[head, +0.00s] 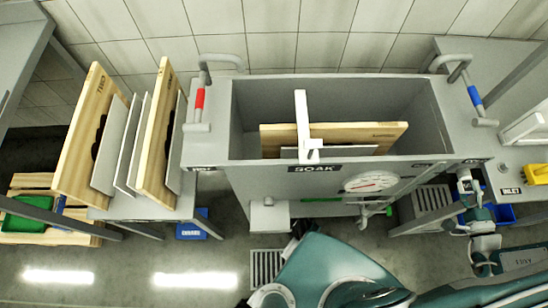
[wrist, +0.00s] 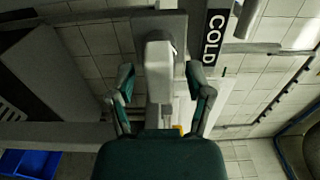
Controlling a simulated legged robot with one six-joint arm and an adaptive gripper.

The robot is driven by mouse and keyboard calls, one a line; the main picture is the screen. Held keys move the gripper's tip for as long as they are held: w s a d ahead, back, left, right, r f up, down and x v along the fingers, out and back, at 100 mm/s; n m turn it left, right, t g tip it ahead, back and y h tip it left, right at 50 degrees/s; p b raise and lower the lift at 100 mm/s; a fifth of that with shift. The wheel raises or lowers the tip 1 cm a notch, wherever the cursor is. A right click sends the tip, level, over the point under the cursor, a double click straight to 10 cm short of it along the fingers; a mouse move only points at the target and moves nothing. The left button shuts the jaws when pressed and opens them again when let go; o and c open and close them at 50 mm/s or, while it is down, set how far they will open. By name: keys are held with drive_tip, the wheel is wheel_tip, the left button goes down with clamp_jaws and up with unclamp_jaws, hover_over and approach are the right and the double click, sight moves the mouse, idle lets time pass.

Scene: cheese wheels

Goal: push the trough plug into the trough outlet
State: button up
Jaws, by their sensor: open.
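The grey trough (head: 250,185), marked SOAK, stands in the middle of the head view. A pipe fitting with a small green part (head: 376,208) is on its lower front right. I cannot tell whether this is the outlet, and I cannot make out the plug. My gripper (head: 466,186) is right of the trough, near the plate marked INLET (head: 511,190). In the wrist view my gripper (wrist: 160,78) is open, its fingers on either side of a pale block (wrist: 159,62). I cannot tell whether they touch it. A COLD sign (wrist: 213,37) is beside it.
A wooden board (head: 360,136) and a white upright bar (head: 302,112) are at the trough. A round gauge (head: 370,182) is on its front. Boards stand in a rack (head: 140,208) at left. A blue bin (head: 192,230) and a floor grate (head: 266,268) are below. Some floor is clear at lower left.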

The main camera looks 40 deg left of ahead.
clamp_jaws()
drive_tip(key=shift+s+d, duration=0.35)
drive_tip(key=shift+s, duration=0.1)
drive_tip(key=shift+s+d, duration=0.3)
drive_tip(key=shift+v, duration=1.6)
drive_tip(key=v, duration=0.2)
drive_tip(key=shift+s+d, duration=0.2)
drive_tip(key=shift+s, duration=0.15)
drive_tip(key=shift+w+a, duration=0.1)
drive_tip(key=shift+w+a+r, duration=0.2)
drive_tip(key=shift+a+r, duration=0.15)
drive_tip(key=shift+a, duration=0.05)
